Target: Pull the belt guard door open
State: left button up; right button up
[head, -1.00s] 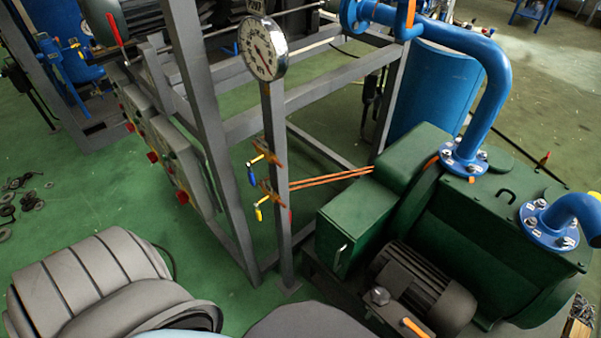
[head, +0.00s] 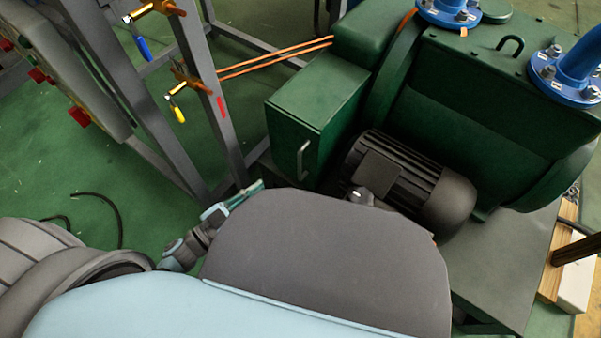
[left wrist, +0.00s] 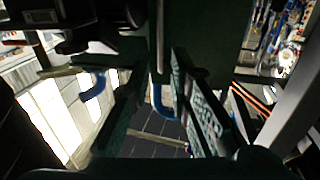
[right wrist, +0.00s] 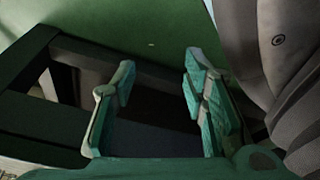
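The belt guard (head: 320,105) is a dark green box in the middle of the head view. Its door (head: 293,140) faces the lower left, looks shut and carries a slim upright pale handle (head: 303,160). My left gripper (head: 250,190) shows teal fingers just left of and below the handle, apart from it in the picture. In the left wrist view the left gripper (left wrist: 158,85) is open, with a dark green surface and a thin grey upright bar (left wrist: 160,40) ahead, probably the handle. My right gripper (right wrist: 152,85) is open and empty in the right wrist view.
A dark ribbed motor (head: 410,185) sits right of the door on a metal base (head: 500,265). A grey frame post (head: 205,85) with small valves (head: 178,90) stands left of the guard. Dark beams (right wrist: 30,100) lie near my right gripper.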

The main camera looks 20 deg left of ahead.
aim_at(300, 163)
pick_arm(q)
jog(key=shift+b+x, duration=1.2)
jog(key=shift+x, duration=5.55)
pick_arm(e)
jog(key=shift+w+a+r, duration=0.2)
jog(key=shift+w+a, duration=0.05)
jog(key=shift+w, duration=0.4)
jog(key=shift+w+a+r, duration=0.2)
jog(key=shift+w+r, duration=0.05)
jog(key=shift+w, duration=0.4)
jog(key=shift+w+a+r, duration=0.2)
jog(key=shift+w+a, duration=0.05)
jog(key=shift+w, duration=0.4)
pick_arm(q)
jog(key=shift+r, duration=0.2)
grip_shut()
